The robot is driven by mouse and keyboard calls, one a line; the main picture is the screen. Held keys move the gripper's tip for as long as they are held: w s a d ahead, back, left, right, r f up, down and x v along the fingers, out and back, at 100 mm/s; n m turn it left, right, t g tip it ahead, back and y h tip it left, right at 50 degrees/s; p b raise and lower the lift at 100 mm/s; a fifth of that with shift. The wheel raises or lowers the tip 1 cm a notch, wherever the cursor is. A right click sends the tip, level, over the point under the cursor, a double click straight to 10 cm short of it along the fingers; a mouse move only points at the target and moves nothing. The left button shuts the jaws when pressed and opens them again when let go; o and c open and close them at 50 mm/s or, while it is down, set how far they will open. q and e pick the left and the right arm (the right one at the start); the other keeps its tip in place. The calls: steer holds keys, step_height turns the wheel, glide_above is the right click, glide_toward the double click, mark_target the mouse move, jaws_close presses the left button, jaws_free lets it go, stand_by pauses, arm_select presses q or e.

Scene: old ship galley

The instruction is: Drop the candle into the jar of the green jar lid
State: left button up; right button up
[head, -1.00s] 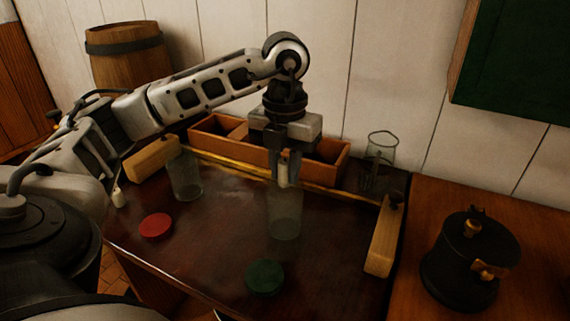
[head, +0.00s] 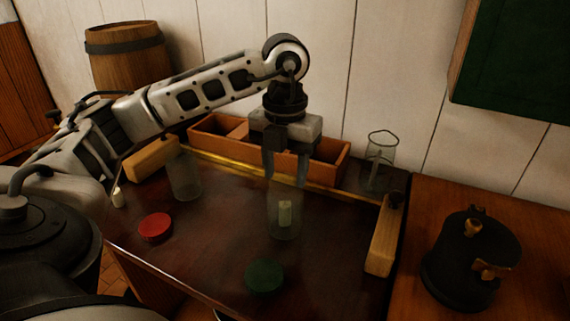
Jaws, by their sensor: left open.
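The pale candle (head: 285,214) is inside the clear glass jar (head: 283,232) at the middle of the dark table. The green jar lid (head: 264,276) lies flat on the table in front of this jar. My left gripper (head: 286,180) is open, pointing down just above the jar's mouth, with its fingers apart and nothing between them. Whether the candle touches the jar's bottom is hard to tell. My right gripper is not in view.
A second glass jar (head: 185,178) stands at the left, with a red lid (head: 155,227) before it. A divided wooden box (head: 330,163) lies behind. A glass (head: 381,150) stands back right. A black pot-like object (head: 458,268) stands on the right counter. The front right of the table is clear.

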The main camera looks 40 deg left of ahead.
arm_select(q)
steer(key=shift+r, duration=0.55)
step_height(320, 180, up, 15)
steer(key=p, duration=0.6)
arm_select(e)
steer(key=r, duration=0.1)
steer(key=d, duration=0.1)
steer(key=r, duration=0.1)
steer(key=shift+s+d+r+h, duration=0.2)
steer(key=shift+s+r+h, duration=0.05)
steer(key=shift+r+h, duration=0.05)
arm_select(q)
steer(key=shift+f, duration=0.1)
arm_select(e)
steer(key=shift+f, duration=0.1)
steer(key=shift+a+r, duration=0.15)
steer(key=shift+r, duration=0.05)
